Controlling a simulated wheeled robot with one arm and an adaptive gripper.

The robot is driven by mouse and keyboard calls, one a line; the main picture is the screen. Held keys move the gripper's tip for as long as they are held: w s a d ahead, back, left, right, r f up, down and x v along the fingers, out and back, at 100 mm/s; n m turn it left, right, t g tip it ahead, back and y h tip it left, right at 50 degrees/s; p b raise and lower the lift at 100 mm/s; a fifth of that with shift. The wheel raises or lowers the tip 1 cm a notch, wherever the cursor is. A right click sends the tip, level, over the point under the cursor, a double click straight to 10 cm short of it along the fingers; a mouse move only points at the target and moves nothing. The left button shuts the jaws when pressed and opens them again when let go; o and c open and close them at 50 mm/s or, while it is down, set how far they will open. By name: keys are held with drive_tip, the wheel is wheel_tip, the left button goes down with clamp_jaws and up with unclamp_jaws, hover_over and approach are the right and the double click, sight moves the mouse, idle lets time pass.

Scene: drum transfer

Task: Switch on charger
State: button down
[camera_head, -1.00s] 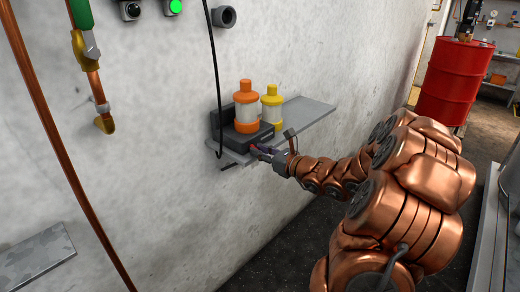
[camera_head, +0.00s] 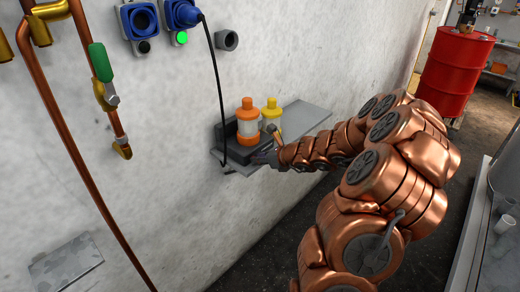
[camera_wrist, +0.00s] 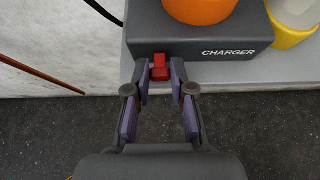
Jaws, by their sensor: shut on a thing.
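The dark grey charger (camera_wrist: 195,40), marked CHARGER, sits on a grey wall shelf and also shows in the head view (camera_head: 228,132). A red switch (camera_wrist: 160,68) is on its front face, at the left. My gripper (camera_wrist: 160,82) is at this front face, its two fingertips on either side of the red switch, shut on it. In the head view my gripper (camera_head: 264,156) is at the shelf's front edge, and the switch is too small to make out.
A yellow-capped container (camera_head: 271,114) stands beside the orange one. The shelf (camera_head: 308,118) is bare at its right. A black cable (camera_head: 214,85) hangs from a blue wall plug (camera_head: 181,14) above a lit green light (camera_head: 181,38). A red drum (camera_head: 452,75) stands at the back right.

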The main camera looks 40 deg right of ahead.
drive_tip(key=shift+w+r+g+p, duration=0.1)
drive_tip(key=shift+r+g+p, duration=0.3)
drive_tip(key=shift+p, duration=0.7)
drive_tip(key=shift+w+r+g+p, duration=0.1)
drive_tip(key=shift+g+p, duration=0.5)
drive_tip(key=shift+p, duration=0.45)
drive_tip(key=shift+h+p, duration=0.3)
drive_tip(key=shift+w+a+r+g+h+p, duration=0.15)
drive_tip(key=shift+g+p, duration=0.3)
drive_tip(key=shift+g, duration=0.3)
drive_tip(key=shift+w+g+h+p, duration=0.15)
drive_tip(key=shift+g+p, duration=0.25)
drive_tip(key=shift+g, duration=0.35)
drive_tip(key=c, duration=1)
unclamp_jaws()
drive_tip(key=shift+r, duration=0.1)
drive_tip(key=v, duration=1.2)
